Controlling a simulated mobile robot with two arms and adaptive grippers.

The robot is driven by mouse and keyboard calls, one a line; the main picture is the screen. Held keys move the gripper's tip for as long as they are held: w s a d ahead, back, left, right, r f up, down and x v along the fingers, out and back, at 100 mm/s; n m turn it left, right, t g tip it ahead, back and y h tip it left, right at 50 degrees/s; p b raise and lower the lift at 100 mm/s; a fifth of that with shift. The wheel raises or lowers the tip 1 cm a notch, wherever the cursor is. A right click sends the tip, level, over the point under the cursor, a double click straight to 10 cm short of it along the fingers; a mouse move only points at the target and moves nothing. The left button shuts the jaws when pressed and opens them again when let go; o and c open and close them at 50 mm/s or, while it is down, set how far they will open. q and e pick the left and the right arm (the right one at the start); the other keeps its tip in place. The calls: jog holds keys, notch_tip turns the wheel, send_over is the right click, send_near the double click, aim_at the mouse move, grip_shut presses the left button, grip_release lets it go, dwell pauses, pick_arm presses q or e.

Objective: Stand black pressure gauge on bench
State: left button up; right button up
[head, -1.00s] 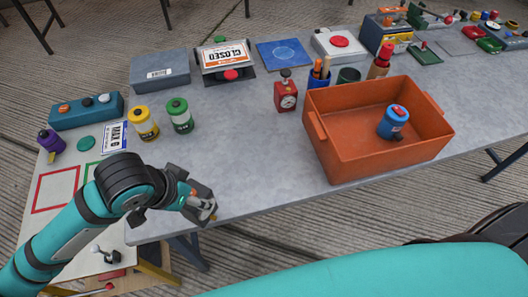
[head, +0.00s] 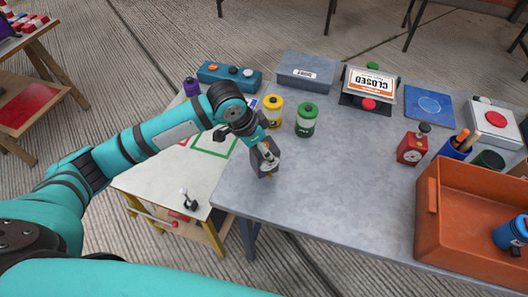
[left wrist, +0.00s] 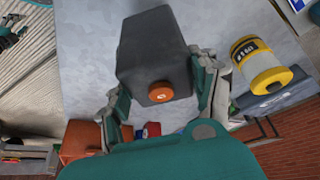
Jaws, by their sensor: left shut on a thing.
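The black pressure gauge (head: 264,160) is a dark, boxy block held in my left gripper (head: 266,153) over the front-left part of the grey bench (head: 330,200). In the left wrist view the gauge (left wrist: 155,55) sits between the two fingers, with a round orange knob on its near face. My left gripper (left wrist: 160,90) is shut on it. I cannot tell whether the gauge touches the bench top. Its dial is not visible. My right gripper is not in view.
Yellow (head: 272,110) and green (head: 306,120) canisters stand behind the gauge. A red gauge (head: 412,149) stands further right, near the orange crate (head: 470,250). A white side table (head: 165,190) adjoins at left. The bench between gauge and crate is clear.

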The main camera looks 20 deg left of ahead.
pick_arm(q)
jog(key=shift+w+a, duration=0.1)
jog(key=shift+w, duration=0.1)
jog(key=shift+f+p, duration=0.3)
jog(key=shift+f, duration=1.4)
jog(key=o, duration=1.5)
jog(key=shift+s+f, duration=0.1)
jog(key=shift+f, duration=0.05)
jog(key=shift+o, duration=0.2)
jog(key=v, duration=1.2)
